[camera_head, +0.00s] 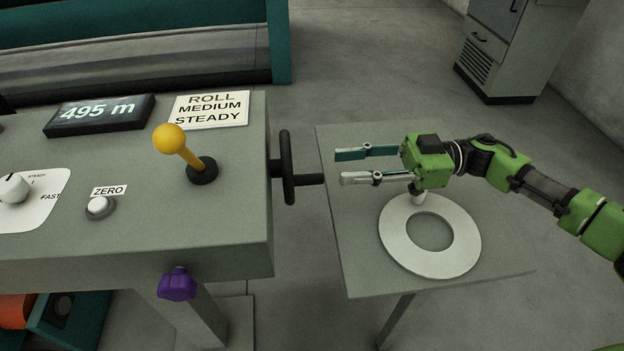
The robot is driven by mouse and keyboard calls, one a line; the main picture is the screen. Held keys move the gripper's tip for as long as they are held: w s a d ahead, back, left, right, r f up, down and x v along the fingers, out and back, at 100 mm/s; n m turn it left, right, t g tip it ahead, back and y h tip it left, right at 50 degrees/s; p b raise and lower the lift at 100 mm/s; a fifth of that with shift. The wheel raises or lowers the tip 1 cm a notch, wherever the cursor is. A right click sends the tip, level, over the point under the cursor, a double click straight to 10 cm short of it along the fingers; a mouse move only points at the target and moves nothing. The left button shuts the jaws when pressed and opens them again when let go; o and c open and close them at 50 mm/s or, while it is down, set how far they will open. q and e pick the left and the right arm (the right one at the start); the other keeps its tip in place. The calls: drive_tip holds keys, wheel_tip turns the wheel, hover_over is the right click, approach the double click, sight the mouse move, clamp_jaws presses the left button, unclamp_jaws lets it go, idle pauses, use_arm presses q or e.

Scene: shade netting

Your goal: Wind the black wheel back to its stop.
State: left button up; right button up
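The black wheel (287,166) is mounted on the right side of the grey control desk (150,225). It is seen nearly edge-on, and a black handle (309,180) sticks out from it to the right. My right gripper (340,167) comes in from the right, level with the wheel, its fingers pointing left at it. The two fingers are well apart with nothing between them, and the tips are a short way right of the handle. My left gripper is out of view.
A yellow-knobbed lever (170,140), a display (98,114) reading 495 m, a ZERO button (99,206), a dial (14,188) and a ROLL MEDIUM STEADY card (208,109) are on the desk. A purple knob (177,285) is below. A white ring (398,245) lies on a side table (355,270) under my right gripper.

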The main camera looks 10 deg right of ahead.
sight(312, 180)
drive_tip(key=a+f, duration=0.1)
drive_tip(key=a, duration=0.1)
drive_tip(key=a+f, duration=0.1)
drive_tip(key=a, duration=0.4)
drive_tip(key=shift+a+f, duration=0.25)
drive_tip(key=shift+f, duration=0.15)
clamp_jaws()
